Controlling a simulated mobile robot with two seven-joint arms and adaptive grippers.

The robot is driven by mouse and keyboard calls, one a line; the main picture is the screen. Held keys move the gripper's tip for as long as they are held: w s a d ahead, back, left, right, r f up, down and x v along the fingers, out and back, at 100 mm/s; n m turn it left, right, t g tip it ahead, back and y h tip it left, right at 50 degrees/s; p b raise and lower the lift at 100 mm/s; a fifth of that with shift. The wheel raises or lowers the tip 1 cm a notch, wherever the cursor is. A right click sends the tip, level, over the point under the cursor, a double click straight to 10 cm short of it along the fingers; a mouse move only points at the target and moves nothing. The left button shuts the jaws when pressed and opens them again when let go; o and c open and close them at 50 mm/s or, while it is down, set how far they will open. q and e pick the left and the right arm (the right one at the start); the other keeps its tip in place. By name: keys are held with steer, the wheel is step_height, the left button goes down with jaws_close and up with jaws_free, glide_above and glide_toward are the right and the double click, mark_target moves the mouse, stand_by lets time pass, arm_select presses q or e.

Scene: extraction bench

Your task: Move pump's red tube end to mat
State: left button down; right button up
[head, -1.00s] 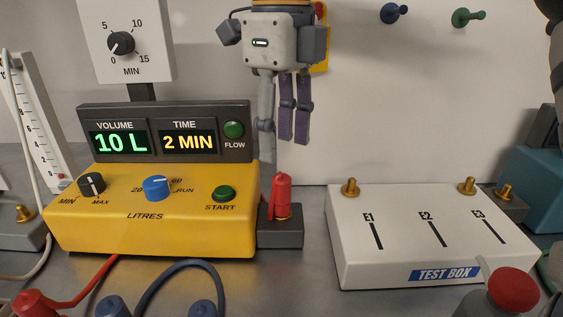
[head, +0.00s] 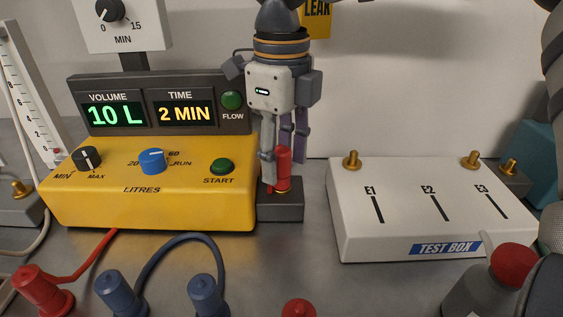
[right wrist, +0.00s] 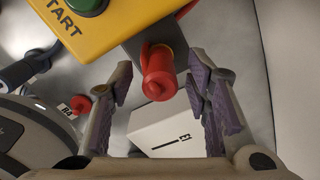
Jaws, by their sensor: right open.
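A red tube end (head: 284,167) stands upright on a dark block at the right side of the yellow pump (head: 150,205). My right gripper (head: 284,162) points down over it, open, with one finger at each side of the red end in the head view. In the right wrist view the red end (right wrist: 158,78) lies between the two spread purple-padded fingers (right wrist: 160,85), with gaps on both sides. A red tube also runs from the pump's front to a red plug (head: 42,290) at lower left. I cannot make out the mat. My left gripper is not in view.
The white test box (head: 420,215) with brass posts stands to the right. Blue plugs (head: 205,295) and another red one (head: 299,308) stand along the front. Bare metal bench lies between.

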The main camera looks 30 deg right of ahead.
jaws_close()
steer(key=shift+r, duration=2.8)
